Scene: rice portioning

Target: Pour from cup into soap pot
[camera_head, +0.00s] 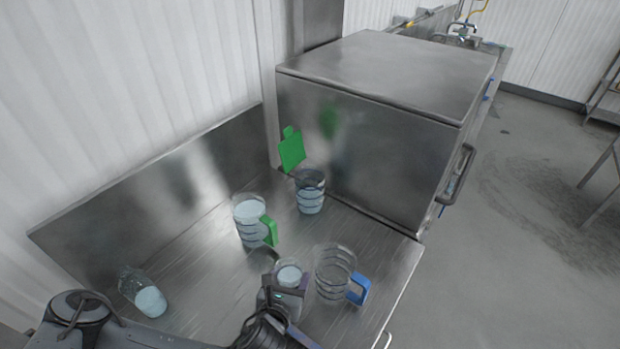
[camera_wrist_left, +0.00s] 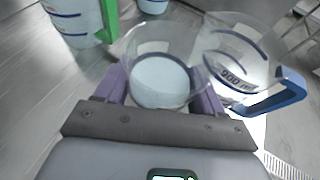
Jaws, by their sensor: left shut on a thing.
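My left gripper (camera_head: 285,292) is shut on a small clear cup (camera_head: 289,273) with pale blue-white contents. The cup is also between the purple fingers in the left wrist view (camera_wrist_left: 160,80). A clear jug with a blue handle (camera_head: 334,272) stands just right of the held cup and looks empty; in the left wrist view (camera_wrist_left: 235,60) it shows dark markings. A jug with a green handle (camera_head: 249,222) holds pale contents, behind and left of the cup. A clear banded pot (camera_head: 310,191) with pale contents stands farther back. I cannot tell which vessel is the soap pot. My right gripper is not in view.
Another clear cup with pale contents (camera_head: 148,296) looks tilted at the left of the steel table (camera_head: 190,262). A large steel box (camera_head: 380,110) stands behind, with a green flat tool (camera_head: 291,152) at its front left. The table's right front is clear.

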